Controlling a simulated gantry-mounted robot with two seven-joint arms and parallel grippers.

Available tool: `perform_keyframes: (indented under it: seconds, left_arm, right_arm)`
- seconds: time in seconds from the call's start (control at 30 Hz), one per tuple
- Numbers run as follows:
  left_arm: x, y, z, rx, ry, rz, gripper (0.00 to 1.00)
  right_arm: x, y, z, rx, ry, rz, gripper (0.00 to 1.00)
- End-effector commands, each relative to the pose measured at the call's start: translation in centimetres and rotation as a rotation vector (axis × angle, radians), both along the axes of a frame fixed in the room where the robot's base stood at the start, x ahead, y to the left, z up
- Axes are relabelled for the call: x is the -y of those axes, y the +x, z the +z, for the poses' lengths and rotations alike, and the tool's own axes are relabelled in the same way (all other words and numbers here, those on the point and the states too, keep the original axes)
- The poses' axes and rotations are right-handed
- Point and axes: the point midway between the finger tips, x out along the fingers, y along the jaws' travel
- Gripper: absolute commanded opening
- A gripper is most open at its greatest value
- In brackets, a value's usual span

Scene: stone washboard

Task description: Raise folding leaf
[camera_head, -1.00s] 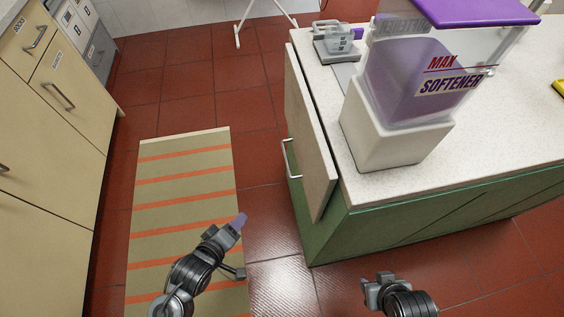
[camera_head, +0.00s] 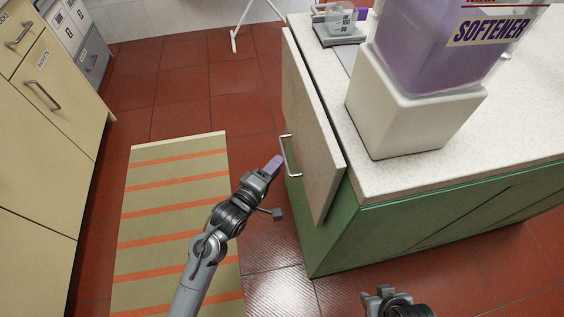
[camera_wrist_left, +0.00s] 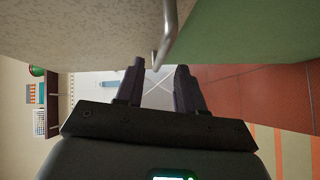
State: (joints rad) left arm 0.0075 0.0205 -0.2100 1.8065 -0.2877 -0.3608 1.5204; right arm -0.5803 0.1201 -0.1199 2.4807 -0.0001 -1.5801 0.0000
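The folding leaf (camera_head: 311,130) is a speckled pale panel hanging down along the left side of the white-topped green counter.
A white dispenser with purple softener (camera_head: 412,105) stands on the counter (camera_head: 510,130) near the leaf's hinge edge. A scale with a jug (camera_head: 338,27) is behind it. Cream drawers (camera_head: 50,110) line the left; a striped mat (camera_head: 170,200) lies between on clear floor.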

Motion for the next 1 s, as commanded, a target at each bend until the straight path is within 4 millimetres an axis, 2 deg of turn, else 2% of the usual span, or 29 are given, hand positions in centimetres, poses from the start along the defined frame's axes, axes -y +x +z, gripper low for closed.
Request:
perform_keyframes:
  seconds: [0.03, 0.3, 0.7, 0.73, 0.97, 1.0]
  left_arm:
    - [0.4, 0.8, -0.5, 0.002, -0.001, 0.000, 0.38]
    - [1.6, 3.2, -0.7, 0.000, 0.001, 0.000, 0.38]
    - [1.9, 3.7, -0.6, -0.001, 0.002, 0.000, 0.38]
    - [1.9, 3.7, -0.6, -0.001, 0.002, 0.000, 0.36]
    - [1.9, 3.7, -0.6, -0.001, 0.002, 0.001, 0.01]
    - [1.9, 3.7, -0.6, -0.001, 0.002, 0.001, 0.00]
  right_arm:
    - [0.0, 0.0, -0.9, 0.000, 0.000, 0.000, 0.43]
    - [0.0, 0.0, -2.3, 0.000, 0.000, 0.000, 0.43]
    - [0.0, 0.0, -2.4, 0.000, 0.000, 0.000, 0.43]
    - [0.0, 0.0, -2.4, 0.000, 0.000, 0.000, 0.43]
    - [0.0, 0.0, -2.4, -0.001, 0.000, 0.000, 0.43]
    - [0.0, 0.0, -2.4, -0.001, 0.000, 0.000, 0.43]
